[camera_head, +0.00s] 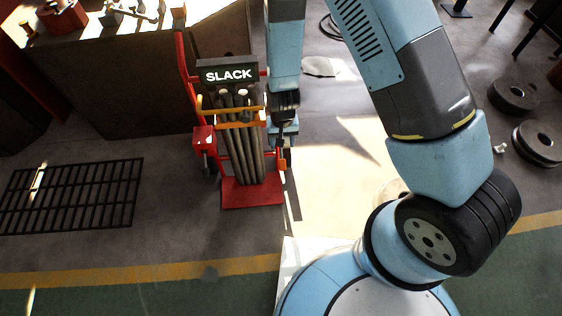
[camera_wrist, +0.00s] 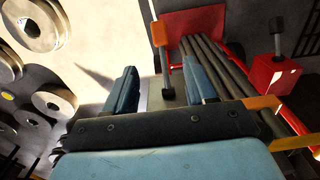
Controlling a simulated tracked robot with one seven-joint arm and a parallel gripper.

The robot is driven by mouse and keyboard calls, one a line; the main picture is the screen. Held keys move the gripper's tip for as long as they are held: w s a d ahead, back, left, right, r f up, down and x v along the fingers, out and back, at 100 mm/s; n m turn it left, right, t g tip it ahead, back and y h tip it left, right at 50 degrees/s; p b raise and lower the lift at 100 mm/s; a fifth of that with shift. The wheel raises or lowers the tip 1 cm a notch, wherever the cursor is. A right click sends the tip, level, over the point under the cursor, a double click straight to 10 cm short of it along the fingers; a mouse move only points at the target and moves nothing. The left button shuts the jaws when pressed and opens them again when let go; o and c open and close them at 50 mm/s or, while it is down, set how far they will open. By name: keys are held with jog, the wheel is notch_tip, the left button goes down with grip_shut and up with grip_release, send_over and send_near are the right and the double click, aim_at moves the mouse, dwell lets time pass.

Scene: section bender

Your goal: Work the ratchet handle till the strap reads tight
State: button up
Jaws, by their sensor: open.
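A red cart (camera_head: 252,193) holds a bundle of dark bars (camera_head: 240,157) upright. An orange strap (camera_head: 238,124) crosses the bars. A dark sign (camera_head: 228,74) above them reads SLACK. My gripper (camera_head: 285,152) is at the cart's right side, pointing down. In the wrist view its two blue fingers (camera_wrist: 160,68) are apart. A dark lever with a black grip (camera_wrist: 159,34) shows between and beyond the fingers; it looks like the ratchet handle. I cannot tell whether either finger touches it. My gripper's body hides part of the strap and the lever's lower end.
A red box (camera_head: 203,138) with a dark lever is on the cart's left side. A dark workbench (camera_head: 120,85) stands behind at left. A floor grating (camera_head: 70,195) lies at far left. Dark metal rings (camera_head: 538,142) lie at right. The floor before the cart is clear.

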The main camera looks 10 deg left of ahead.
aim_at(282, 161)
notch_tip(282, 161, down, 14)
jog(key=shift+r, duration=0.25)
dwell(0.5)
